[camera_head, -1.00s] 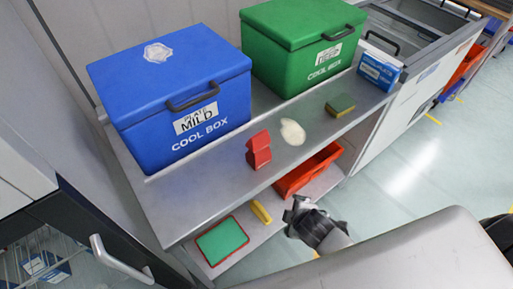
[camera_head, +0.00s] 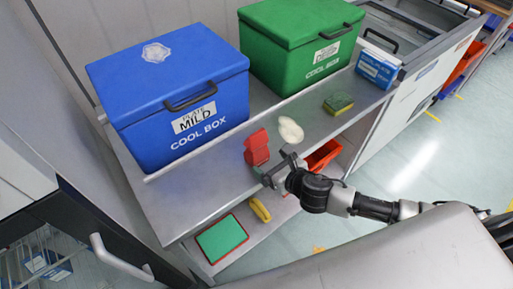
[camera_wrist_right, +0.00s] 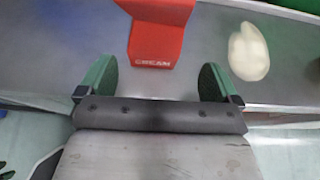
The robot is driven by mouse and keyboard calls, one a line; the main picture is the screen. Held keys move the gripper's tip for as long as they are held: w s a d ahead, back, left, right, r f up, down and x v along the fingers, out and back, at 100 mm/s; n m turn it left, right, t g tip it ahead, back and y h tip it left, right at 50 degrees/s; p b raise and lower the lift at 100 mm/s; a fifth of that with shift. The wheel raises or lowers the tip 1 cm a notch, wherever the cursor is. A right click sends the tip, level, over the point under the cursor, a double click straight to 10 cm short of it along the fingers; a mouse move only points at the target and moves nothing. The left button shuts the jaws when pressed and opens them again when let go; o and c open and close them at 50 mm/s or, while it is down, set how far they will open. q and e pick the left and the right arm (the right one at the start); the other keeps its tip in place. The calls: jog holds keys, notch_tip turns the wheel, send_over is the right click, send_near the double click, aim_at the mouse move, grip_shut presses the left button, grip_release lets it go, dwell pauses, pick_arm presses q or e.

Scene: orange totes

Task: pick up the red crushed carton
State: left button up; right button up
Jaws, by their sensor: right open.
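The red crushed carton (camera_head: 257,147) stands on the upper metal shelf, in front of the gap between the blue and green cool boxes. In the right wrist view the carton (camera_wrist_right: 156,45) shows a white "CREAM" label and lies ahead of the fingers, roughly between them. My right gripper (camera_head: 276,171) is open and empty at the shelf's front edge, just short of the carton. In the right wrist view its two green-padded fingers (camera_wrist_right: 156,82) are spread wide. My left gripper is not in view.
A pale lump (camera_head: 290,130) lies close to the right of the carton. A green and yellow sponge (camera_head: 338,103) is farther right. The blue cool box (camera_head: 170,95) and green cool box (camera_head: 300,45) stand behind. An orange tote (camera_head: 322,156) sits below the shelf.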

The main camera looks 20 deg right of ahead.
aim_at(262, 157)
jog(key=x, duration=0.4)
jog(key=a+r+x, duration=0.1)
jog(key=x, duration=0.1)
jog(key=shift+w+f+p, duration=0.15)
jog(key=shift+w+p, duration=0.05)
jog(key=shift+p, duration=0.2)
jog(key=shift+c, duration=0.2)
jog(key=c, duration=1)
